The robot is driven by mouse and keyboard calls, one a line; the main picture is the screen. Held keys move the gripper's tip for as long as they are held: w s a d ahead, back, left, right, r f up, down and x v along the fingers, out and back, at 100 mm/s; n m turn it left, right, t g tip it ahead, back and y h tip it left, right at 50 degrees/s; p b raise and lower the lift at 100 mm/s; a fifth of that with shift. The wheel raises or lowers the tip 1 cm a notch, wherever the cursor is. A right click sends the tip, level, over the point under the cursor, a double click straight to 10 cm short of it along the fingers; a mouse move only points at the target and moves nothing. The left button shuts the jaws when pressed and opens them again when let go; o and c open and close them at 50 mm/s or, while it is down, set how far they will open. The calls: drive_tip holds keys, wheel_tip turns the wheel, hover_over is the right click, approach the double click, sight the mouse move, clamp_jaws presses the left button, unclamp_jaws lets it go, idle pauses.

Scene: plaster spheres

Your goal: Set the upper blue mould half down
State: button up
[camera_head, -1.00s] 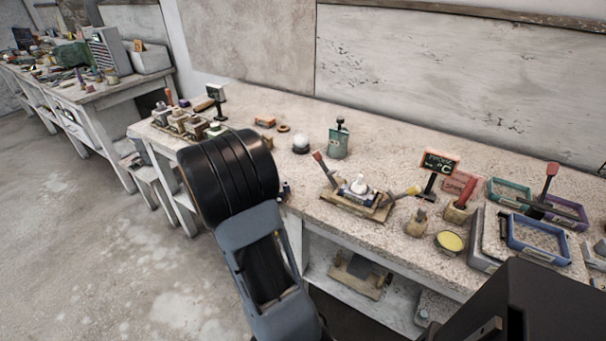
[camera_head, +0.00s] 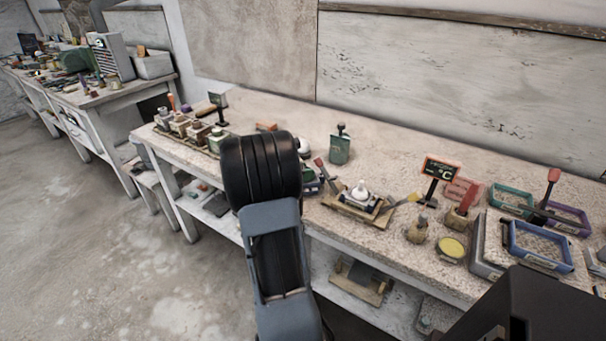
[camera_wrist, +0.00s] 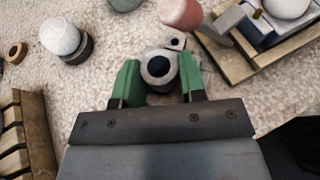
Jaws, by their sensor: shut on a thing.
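My gripper (camera_wrist: 158,85) has its green fingers shut on a pale, round knob with a dark centre (camera_wrist: 158,68) in the wrist view. I take this knob to be part of the upper blue mould half. In the head view, a small bluish piece (camera_head: 313,187) shows just right of my dark wrist, over the bench's front part; most of it is hidden. A wooden cradle (camera_head: 338,206) stands to its right, holding a blue-edged lower part with a white ball (camera_head: 360,190) on it. The cradle also shows at the wrist view's upper right (camera_wrist: 232,66). Whether the held piece touches the bench is unclear.
A red-handled tool (camera_wrist: 181,12) lies close ahead of the gripper. A white ball on a dark ring (camera_wrist: 60,38) and a wooden ring (camera_wrist: 15,52) are at left. A wooden rack (camera_wrist: 24,130) is at lower left. Speckled bench top (camera_wrist: 95,85) is bare between them.

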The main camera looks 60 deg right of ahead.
drive_tip(key=shift+w+a+f, duration=0.1)
drive_tip(key=shift+a+f, duration=0.05)
drive_tip(key=shift+f, duration=0.35)
drive_tip(key=shift+f, duration=0.15)
drive_tip(key=o, duration=1.1)
